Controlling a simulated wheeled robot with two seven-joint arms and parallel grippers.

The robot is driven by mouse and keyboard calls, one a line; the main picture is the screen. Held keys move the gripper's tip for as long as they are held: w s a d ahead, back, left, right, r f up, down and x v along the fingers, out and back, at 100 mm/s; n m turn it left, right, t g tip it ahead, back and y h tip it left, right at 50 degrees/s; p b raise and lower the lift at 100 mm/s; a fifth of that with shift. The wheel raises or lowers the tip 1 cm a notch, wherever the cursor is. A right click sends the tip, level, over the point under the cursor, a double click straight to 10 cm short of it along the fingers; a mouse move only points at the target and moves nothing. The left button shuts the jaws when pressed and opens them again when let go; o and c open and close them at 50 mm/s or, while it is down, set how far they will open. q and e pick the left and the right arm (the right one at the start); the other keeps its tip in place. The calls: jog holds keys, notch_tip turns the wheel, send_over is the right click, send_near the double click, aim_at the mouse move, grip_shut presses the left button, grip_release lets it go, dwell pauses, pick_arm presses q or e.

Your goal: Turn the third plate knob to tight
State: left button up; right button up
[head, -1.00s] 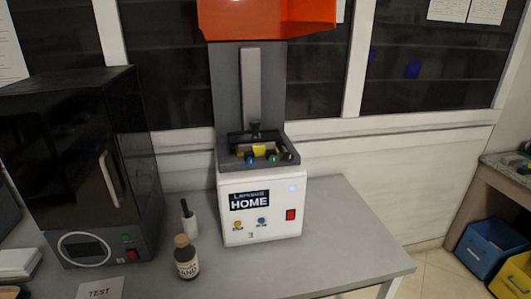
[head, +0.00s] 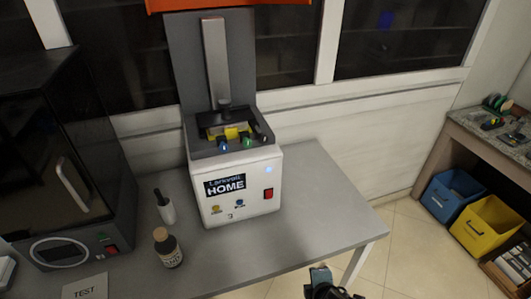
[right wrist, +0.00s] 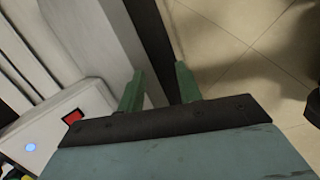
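The white and grey machine (head: 237,187) stands on the table with a "HOME" screen on its front. A row of knobs sits along the front of its dark upper deck: a blue knob (head: 223,146), a green knob (head: 247,143) and a dark knob (head: 261,138) at the right. Their settings are too small to read. My right gripper (right wrist: 160,85) is open and empty, its two green fingers apart. My right arm's end (head: 322,284) shows at the bottom of the head view, in front of the table and well away from the knobs. My left gripper is not in view.
A brown bottle (head: 168,250), a small white bottle (head: 165,208) and a TEST card (head: 86,287) are left of the machine. A black cabinet (head: 60,160) stands farther left. The table (head: 325,215) is clear at the right. Blue and yellow bins (head: 488,228) stand at far right.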

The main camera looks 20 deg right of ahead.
jog(key=w+a+r+n+t+h+p, duration=0.1)
jog(key=w+r+n+t, duration=0.2)
jog(key=r, duration=0.7)
jog(key=w+a+r+n+t+p, duration=0.1)
jog(key=w+r+n+t, duration=0.2)
jog(key=r, duration=0.7)
jog(key=n+t+y+p, duration=0.1)
jog(key=n+t+y, duration=0.25)
jog(key=n, duration=1.15)
send_near(264, 141)
jog(key=w, duration=0.8)
jog(key=shift+w+a+f, duration=0.1)
jog(key=shift+a+f, duration=0.05)
jog(key=shift+c, duration=0.3)
jog(key=c, duration=0.6)
jog(key=shift+m, duration=0.3)
